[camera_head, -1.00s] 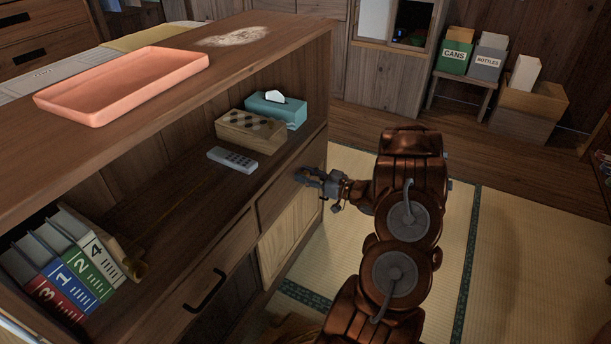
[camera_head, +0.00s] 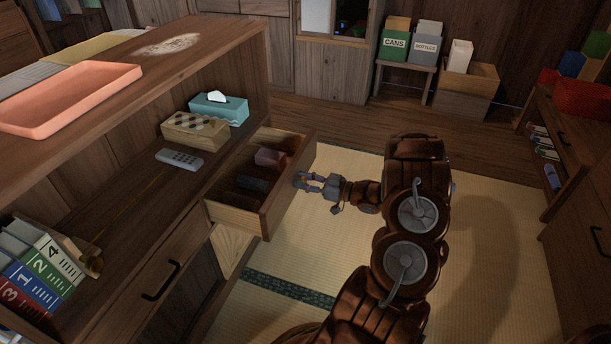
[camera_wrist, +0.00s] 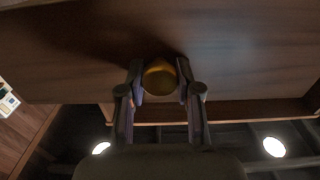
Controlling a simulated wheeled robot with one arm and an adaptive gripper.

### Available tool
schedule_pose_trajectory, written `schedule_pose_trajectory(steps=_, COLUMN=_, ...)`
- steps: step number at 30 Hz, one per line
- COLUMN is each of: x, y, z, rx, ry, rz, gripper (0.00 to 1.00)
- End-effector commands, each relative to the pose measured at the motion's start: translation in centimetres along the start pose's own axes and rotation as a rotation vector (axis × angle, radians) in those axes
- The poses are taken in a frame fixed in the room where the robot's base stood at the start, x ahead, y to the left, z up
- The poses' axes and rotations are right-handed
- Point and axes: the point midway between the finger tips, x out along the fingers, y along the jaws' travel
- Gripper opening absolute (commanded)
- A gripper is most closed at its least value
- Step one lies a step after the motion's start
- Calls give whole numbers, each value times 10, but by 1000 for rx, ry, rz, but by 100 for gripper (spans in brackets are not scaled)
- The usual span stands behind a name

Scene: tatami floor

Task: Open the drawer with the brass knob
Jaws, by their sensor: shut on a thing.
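The drawer (camera_head: 238,216) stands pulled out from the wooden cabinet, and its inside shows. In it lie a reddish-brown block (camera_head: 269,157) and several dark flat things. The brass knob (camera_wrist: 160,78) is round and gold on the drawer's front panel in the wrist view. My gripper (camera_wrist: 159,82) has a finger on each side of the knob and is shut on it. In the head view my gripper (camera_head: 301,181) is at the outer face of the drawer front, and the knob is mostly hidden there by the fingers.
Another drawer has a black handle (camera_head: 162,281). Open tatami (camera_head: 340,250) lies around my arm. A shelf unit (camera_head: 560,150) stands at the right.

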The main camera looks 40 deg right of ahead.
Motion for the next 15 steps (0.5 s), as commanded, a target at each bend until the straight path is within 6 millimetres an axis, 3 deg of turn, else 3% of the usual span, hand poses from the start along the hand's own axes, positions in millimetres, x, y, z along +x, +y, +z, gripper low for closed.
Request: schedule_pose_trajectory(steps=15, x=-2, y=-5, z=-1, rx=-2, ry=3, rz=-19, gripper=0)
